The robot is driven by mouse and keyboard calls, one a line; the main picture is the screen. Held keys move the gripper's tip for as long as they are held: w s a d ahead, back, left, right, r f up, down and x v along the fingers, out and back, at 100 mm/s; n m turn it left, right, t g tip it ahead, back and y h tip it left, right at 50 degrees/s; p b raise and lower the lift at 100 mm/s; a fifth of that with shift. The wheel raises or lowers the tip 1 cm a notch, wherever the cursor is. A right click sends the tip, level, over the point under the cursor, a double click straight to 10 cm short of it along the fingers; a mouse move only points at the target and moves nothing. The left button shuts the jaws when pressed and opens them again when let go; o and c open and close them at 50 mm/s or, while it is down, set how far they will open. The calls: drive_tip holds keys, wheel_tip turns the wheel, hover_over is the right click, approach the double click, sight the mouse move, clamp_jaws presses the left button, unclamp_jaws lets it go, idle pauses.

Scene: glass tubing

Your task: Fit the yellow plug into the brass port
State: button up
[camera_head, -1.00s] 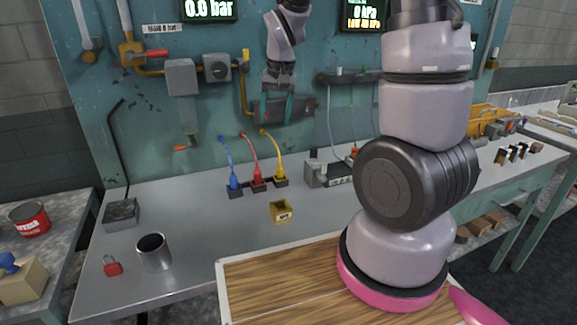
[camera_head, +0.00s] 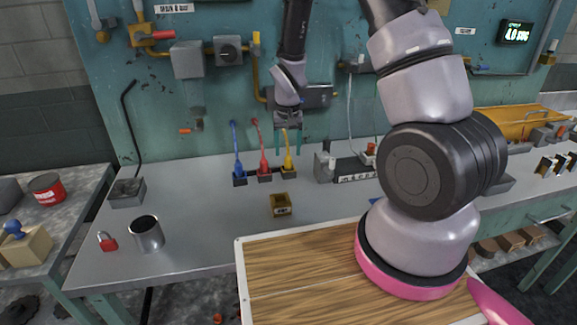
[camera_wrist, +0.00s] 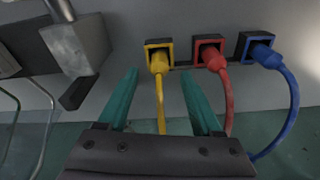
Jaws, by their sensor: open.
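The yellow plug (camera_head: 288,163) sits in the rightmost of three dark sockets on the bench, with its yellow cable rising behind it. The plug also shows in the wrist view (camera_wrist: 159,63), at the left of the row. My gripper (camera_head: 288,148) is open and pointing down, just above the yellow plug. In the wrist view its teal fingers (camera_wrist: 160,80) lie either side of the yellow cable, with nothing held. A small brass-coloured box with a dark opening and a label, seemingly the brass port (camera_head: 281,206), stands on the bench in front of the sockets.
The red plug (camera_head: 263,165) and blue plug (camera_head: 238,168) stand in sockets to the left. A grey block device (camera_head: 325,165) is close on the right. A metal cup (camera_head: 147,234) and red padlock (camera_head: 107,241) stand front left. Bench around the brass box is clear.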

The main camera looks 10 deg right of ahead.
sight(288, 154)
drive_tip(key=f, duration=0.4)
drive_tip(key=shift+w+d+f, duration=0.1)
drive_tip(key=shift+w+f, duration=0.2)
drive_tip(key=shift+f, duration=0.05)
drive_tip(key=shift+c, duration=0.4)
clamp_jaws()
